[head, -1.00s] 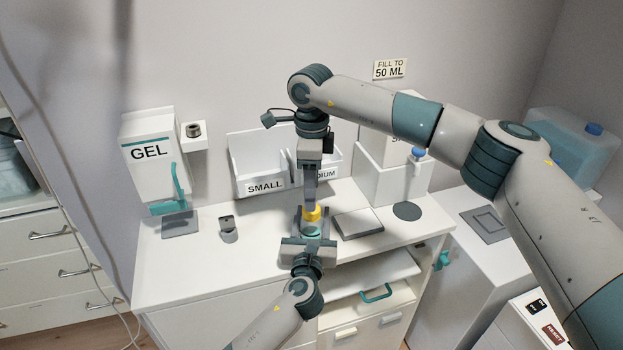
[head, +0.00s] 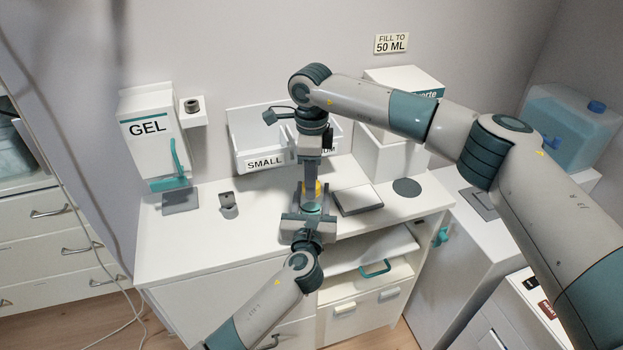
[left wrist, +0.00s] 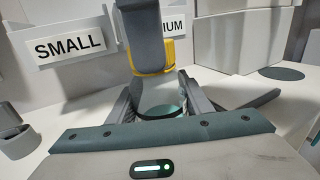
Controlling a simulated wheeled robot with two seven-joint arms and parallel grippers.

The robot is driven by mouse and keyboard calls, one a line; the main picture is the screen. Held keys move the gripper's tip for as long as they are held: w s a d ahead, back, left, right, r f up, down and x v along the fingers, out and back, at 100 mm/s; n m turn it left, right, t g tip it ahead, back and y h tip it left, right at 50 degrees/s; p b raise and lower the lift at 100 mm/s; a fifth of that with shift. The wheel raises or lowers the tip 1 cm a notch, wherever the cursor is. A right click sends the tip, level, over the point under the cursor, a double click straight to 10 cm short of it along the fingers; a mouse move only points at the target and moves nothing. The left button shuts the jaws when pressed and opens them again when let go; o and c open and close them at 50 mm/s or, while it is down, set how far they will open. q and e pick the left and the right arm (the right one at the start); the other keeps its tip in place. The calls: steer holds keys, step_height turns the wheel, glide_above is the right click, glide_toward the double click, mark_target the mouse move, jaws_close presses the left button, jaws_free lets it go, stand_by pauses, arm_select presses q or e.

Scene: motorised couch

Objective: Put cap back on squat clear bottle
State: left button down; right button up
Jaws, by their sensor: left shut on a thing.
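The squat clear bottle (left wrist: 160,98), with teal liquid in it, stands upright between the fingers of my left gripper (head: 307,218), which is shut on it. In the head view the bottle (head: 312,208) shows only in part. The yellow cap (left wrist: 153,68) is directly over the bottle's mouth; I cannot tell whether it touches the neck. My right gripper (head: 309,192) points down from above, its fingertips at the cap. In the left wrist view one grey finger covers much of the cap. The other finger is hidden, so its grip is unclear.
Behind are bins labelled SMALL (head: 264,162) and MEDIUM. A GEL dispenser (head: 150,140) stands left. A grey plate (head: 358,200) lies just right of the bottle, with a dark disc (head: 407,187) farther right. A small grey holder (head: 228,203) stands left on the counter.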

steer(key=o, duration=1.3)
steer(key=shift+c, duration=0.2)
steer(key=shift+r, duration=0.15)
step_height(320, 180, up, 12)
arm_select(q)
steer(key=c, duration=0.8)
jaws_free()
steer(key=shift+c, duration=0.2)
steer(key=shift+s, duration=0.15)
arm_select(e)
steer(key=shift+f, duration=0.2)
